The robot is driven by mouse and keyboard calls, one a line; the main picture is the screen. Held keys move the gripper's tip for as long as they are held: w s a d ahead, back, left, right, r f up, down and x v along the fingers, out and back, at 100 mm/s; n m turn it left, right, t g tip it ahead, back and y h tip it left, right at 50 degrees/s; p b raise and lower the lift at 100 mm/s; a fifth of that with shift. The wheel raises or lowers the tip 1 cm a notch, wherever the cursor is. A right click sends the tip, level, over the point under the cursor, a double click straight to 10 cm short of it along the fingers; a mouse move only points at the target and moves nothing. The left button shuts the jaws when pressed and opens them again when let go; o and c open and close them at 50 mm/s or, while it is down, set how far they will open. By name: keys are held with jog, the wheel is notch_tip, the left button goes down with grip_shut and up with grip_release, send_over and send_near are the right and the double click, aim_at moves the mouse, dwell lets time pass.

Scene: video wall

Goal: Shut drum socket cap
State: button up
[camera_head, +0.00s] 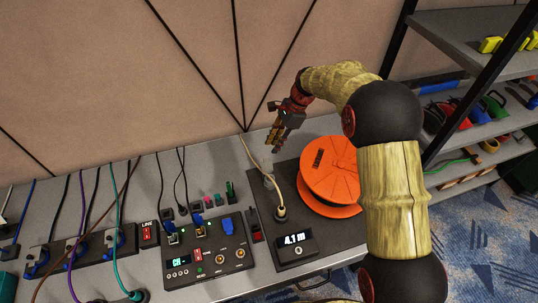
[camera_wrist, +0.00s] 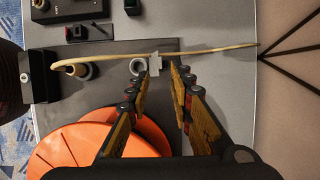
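The orange cable drum (camera_head: 328,172) lies on a dark plate on the bench; it also shows in the wrist view (camera_wrist: 75,150). A small grey ring-shaped socket (camera_wrist: 138,66) is on the plate beside the drum. A light grey flap-like piece (camera_wrist: 157,64), apparently its cap, stands next to the ring; whether they touch is unclear. In the head view the grey fitting (camera_head: 268,180) is small and its lid position is unclear. My gripper (camera_head: 275,143) is above the fitting, pointing down. In the wrist view its fingers (camera_wrist: 164,78) are apart, with the grey piece near the left fingertip.
A pale cable (camera_head: 248,153) rises from a plug (camera_head: 281,213) on the plate and passes close by the grey fitting. A display box (camera_head: 295,244) stands in front. A control panel (camera_head: 205,250) and power strips are left. A shelf (camera_head: 470,40) stands right.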

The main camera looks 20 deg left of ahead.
aim_at(266, 159)
jog(key=b+x, duration=0.1)
jog(key=x, duration=0.5)
jog(key=shift+s+a+f, duration=0.1)
jog(key=shift+f, duration=0.25)
jog(key=shift+c, duration=0.9)
jog(key=c, duration=0.4)
